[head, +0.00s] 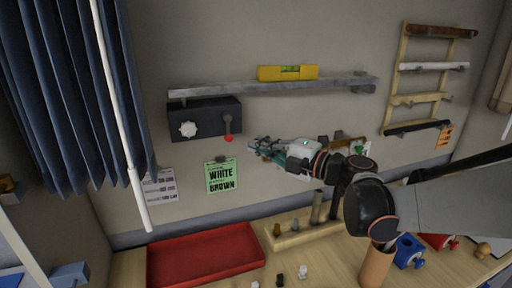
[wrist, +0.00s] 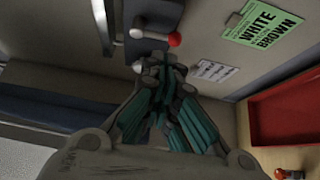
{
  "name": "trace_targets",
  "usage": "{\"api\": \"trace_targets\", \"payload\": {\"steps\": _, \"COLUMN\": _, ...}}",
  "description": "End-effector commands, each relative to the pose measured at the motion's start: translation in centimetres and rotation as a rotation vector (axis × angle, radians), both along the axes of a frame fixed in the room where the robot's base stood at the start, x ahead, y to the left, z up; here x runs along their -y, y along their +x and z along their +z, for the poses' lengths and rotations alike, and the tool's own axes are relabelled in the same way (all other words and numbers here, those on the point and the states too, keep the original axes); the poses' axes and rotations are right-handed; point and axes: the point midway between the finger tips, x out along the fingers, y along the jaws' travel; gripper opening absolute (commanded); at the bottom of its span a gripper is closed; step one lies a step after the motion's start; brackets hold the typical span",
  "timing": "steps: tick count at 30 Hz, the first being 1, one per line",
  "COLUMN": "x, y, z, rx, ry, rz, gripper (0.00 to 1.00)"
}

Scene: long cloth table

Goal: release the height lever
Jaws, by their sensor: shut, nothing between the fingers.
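A dark box (head: 206,117) is fixed to the wall under a grey shelf. It carries a white knob (head: 188,129) and a short grey lever (head: 227,122) with a red ball end (head: 229,138), which hangs down. My gripper (head: 254,146) is shut and empty, a little right of and below the red ball in the head view. In the wrist view the fingertips (wrist: 158,62) lie close below the red ball (wrist: 175,39) and the white knob (wrist: 136,33). I cannot tell whether the fingers touch the lever; no grip on it shows.
The grey shelf (head: 220,90) bears a yellow spirit level (head: 288,73). A green WHITE/BROWN card (head: 221,176) hangs below the box. A red tray (head: 205,257) and small pegs stand on the table. A blue curtain (head: 75,90) hangs at left; a wooden rack (head: 406,80) is at right.

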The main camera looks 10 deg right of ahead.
Motion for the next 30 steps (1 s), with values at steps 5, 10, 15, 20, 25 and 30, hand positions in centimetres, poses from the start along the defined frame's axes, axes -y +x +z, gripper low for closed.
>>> {"api": "trace_targets", "payload": {"steps": 5, "x": -2.7, "y": 2.5, "z": -0.1, "rx": 0.0, "ry": 0.0, "rz": 0.004, "gripper": 0.0}}
{"api": "trace_targets", "payload": {"steps": 10, "x": -4.8, "y": 4.6, "z": -0.1, "rx": 0.0, "ry": 0.0, "rz": 0.002, "gripper": 0.0}}
{"api": "trace_targets", "payload": {"steps": 15, "x": -6.0, "y": 5.9, "z": -0.1, "rx": 0.0, "ry": 0.0, "rz": 0.001, "gripper": 0.0}}
{"api": "trace_targets", "payload": {"steps": 20, "x": -6.4, "y": 6.3, "z": 0.0, "rx": 0.0, "ry": 0.0, "rz": 0.0, "gripper": 0.0}}
{"api": "trace_targets", "payload": {"steps": 25, "x": -6.4, "y": 6.4, "z": 0.0, "rx": 0.0, "ry": 0.0, "rz": -0.001, "gripper": 0.0}}
{"api": "trace_targets", "payload": {"steps": 30, "x": -6.4, "y": 6.4, "z": 0.0, "rx": 0.0, "ry": 0.001, "rz": -0.001, "gripper": 0.0}}
